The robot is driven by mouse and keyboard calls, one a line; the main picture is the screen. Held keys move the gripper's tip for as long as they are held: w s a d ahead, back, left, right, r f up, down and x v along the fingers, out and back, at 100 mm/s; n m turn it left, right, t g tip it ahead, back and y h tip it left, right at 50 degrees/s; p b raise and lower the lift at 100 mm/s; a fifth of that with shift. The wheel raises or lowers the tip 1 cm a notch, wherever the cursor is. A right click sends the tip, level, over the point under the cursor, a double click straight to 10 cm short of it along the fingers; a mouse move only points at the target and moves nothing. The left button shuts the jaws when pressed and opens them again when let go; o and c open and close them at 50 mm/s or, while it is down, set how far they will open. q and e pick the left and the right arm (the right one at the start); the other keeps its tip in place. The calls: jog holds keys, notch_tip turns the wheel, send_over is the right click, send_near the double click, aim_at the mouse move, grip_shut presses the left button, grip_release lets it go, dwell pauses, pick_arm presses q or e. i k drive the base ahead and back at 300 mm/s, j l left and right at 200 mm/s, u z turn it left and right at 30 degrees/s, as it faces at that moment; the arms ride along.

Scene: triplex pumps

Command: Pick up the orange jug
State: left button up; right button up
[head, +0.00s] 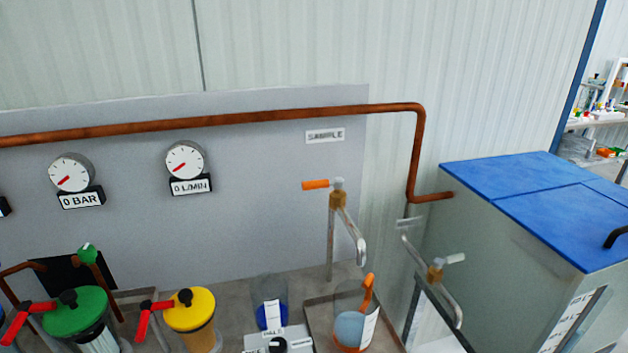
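The orange jug (352,322) stands upright in a shallow tray (325,326) at the bottom centre-right. It is a clear vessel with an orange handle on its upper right, an orange base, a white label and pale blue contents. A sample tap (338,198) with an orange lever rises behind it, its spout curving down above the jug. The picture's bottom edge crops the jug's base closely. Neither of my grippers shows in the head view.
A clear container with blue contents (269,317) stands left of the tray beside a small grey device. Yellow-lidded (190,309) and green-lidded (76,312) vessels with red levers stand further left. A second tap (436,271) and a blue-topped cabinet (540,190) are on the right.

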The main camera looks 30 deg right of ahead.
aim_at(356, 302)
jog(key=z, duration=1.35)
jog(key=i+l+u, duration=0.1)
jog(key=l+u, duration=0.3)
jog(key=j, duration=0.1)
